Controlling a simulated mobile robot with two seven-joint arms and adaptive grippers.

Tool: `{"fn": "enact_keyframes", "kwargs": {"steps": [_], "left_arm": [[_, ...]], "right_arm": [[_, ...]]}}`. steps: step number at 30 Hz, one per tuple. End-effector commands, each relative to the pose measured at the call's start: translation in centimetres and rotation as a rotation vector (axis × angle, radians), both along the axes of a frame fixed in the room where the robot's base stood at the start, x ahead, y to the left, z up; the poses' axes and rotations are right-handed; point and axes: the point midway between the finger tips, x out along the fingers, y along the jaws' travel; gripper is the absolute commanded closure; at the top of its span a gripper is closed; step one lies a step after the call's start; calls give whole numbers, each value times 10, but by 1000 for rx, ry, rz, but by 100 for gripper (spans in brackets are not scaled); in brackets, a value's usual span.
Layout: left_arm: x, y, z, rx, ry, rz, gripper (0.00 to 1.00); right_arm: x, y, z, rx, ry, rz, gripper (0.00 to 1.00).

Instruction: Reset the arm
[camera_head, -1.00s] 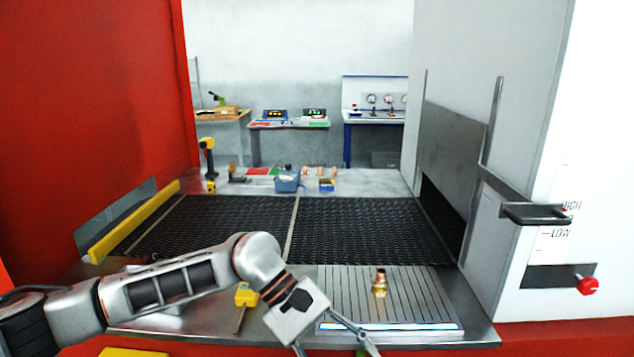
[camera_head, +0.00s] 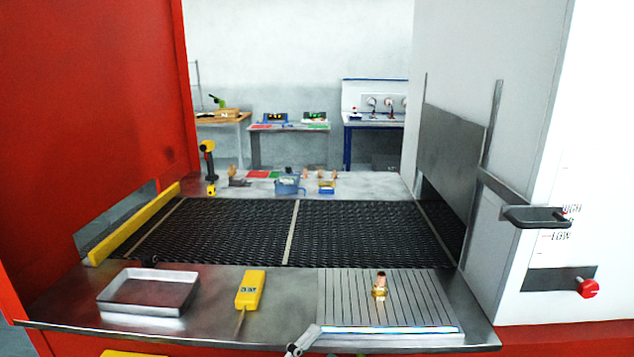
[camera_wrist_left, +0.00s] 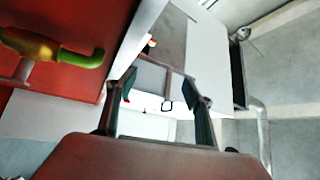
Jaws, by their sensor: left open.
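My left gripper (camera_wrist_left: 161,92) shows in the left wrist view with its two fingers apart and nothing held between them. Past the fingers are a pale wall and grey panels, with a red surface at the left. In the head view the left arm no longer lies across the worktop. Only a small metallic piece (camera_head: 301,341) shows at the bottom edge, and I cannot tell which part of me it is. My right gripper is in neither view.
The steel worktop (camera_head: 215,340) holds an empty metal tray (camera_head: 104,301), a yellow handheld meter (camera_head: 249,290) and a brass fitting (camera_head: 380,290) standing on a grooved plate (camera_head: 345,300). Behind is the black mesh belt (camera_head: 350,230), between the red wall and the white machine with its handle (camera_head: 535,215).

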Motion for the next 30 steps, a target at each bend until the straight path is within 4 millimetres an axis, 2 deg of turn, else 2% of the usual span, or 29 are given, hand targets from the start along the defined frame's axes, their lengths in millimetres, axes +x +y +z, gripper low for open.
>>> {"fn": "enact_keyframes", "kwargs": {"steps": [1, 5, 9, 12, 15, 18, 21, 30], "left_arm": [[-4, 21, -30, -64, 144, 49, 48], [-20, 74, -101, -233, 478, 177, 48], [-57, 125, -174, -405, 783, 320, 48], [-91, 156, -217, -511, 961, 420, 48], [-122, 179, -247, -596, 1091, 503, 48], [-145, 194, -266, -654, 1175, 561, 48], [-157, 202, -275, -684, 1216, 593, 48], [-160, 203, -277, -692, 1228, 600, 48]], "right_arm": [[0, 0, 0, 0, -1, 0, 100], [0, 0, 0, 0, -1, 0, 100], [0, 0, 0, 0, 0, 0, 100], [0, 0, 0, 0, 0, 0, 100], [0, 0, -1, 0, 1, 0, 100], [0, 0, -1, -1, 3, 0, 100], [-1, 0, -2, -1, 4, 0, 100], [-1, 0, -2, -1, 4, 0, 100]]}}
